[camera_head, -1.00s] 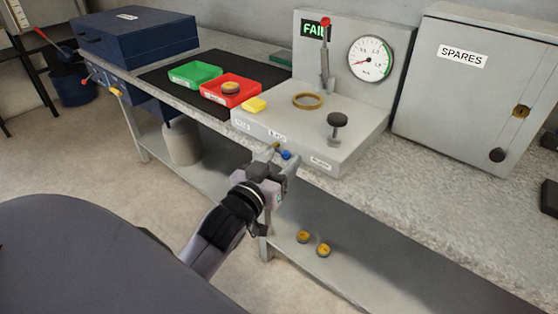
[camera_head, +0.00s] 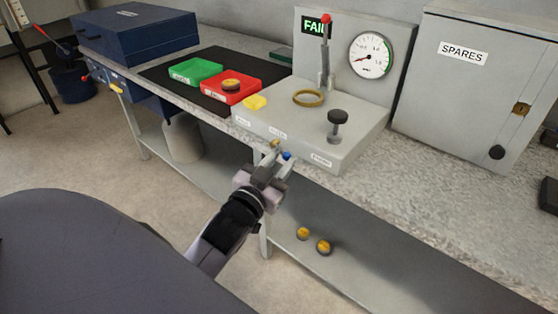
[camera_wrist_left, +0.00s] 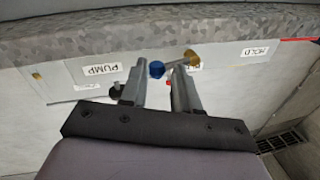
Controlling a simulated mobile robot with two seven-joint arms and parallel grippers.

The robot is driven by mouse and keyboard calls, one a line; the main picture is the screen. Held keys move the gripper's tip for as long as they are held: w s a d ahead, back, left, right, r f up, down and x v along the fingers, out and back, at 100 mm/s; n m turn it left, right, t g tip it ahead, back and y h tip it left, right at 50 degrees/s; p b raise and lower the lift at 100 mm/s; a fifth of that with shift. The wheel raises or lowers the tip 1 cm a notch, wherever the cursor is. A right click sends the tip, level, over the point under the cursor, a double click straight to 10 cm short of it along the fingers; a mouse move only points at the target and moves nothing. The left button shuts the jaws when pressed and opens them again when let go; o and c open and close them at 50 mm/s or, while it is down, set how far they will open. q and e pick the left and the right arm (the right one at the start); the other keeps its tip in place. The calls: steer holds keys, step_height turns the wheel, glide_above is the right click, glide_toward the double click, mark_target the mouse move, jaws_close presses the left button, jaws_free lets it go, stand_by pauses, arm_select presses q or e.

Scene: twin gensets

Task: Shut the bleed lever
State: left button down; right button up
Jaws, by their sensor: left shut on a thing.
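The bleed lever is a short lever with a brass pivot (camera_head: 275,143) and a blue knob (camera_head: 286,155), on the front of the grey test stand (camera_head: 300,135). In the left wrist view its blue knob (camera_wrist_left: 157,69) and brass pivot (camera_wrist_left: 192,58) show at the fingertips, the lever lying across between the two. My left gripper (camera_head: 276,165) is at the lever from the front and is shut on it. In the wrist view the fingers (camera_wrist_left: 159,85) stand either side of the knob end. My right gripper is not in view.
On the stand are a red-knobbed upright lever (camera_head: 325,50), a gauge (camera_head: 370,56), a brass ring (camera_head: 308,98) and a dark knob (camera_head: 337,118). A FAIL sign shows behind. Green (camera_head: 194,71) and red (camera_head: 231,98) trays lie left; a SPARES cabinet (camera_head: 455,90) stands right.

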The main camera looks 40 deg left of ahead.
arm_select(q)
steer(key=shift+w+r, duration=0.1)
steer(key=c, duration=0.8)
jaws_free()
steer(key=shift+s+d+f, duration=0.1)
steer(key=shift+s+d, duration=0.05)
steer(key=shift+s, duration=1)
steer(key=shift+s+d+f, duration=0.1)
steer(key=shift+s, duration=1.1)
steer(key=shift+s+d+f, duration=0.1)
steer(key=shift+s+d, duration=0.05)
steer(key=shift+s, duration=1)
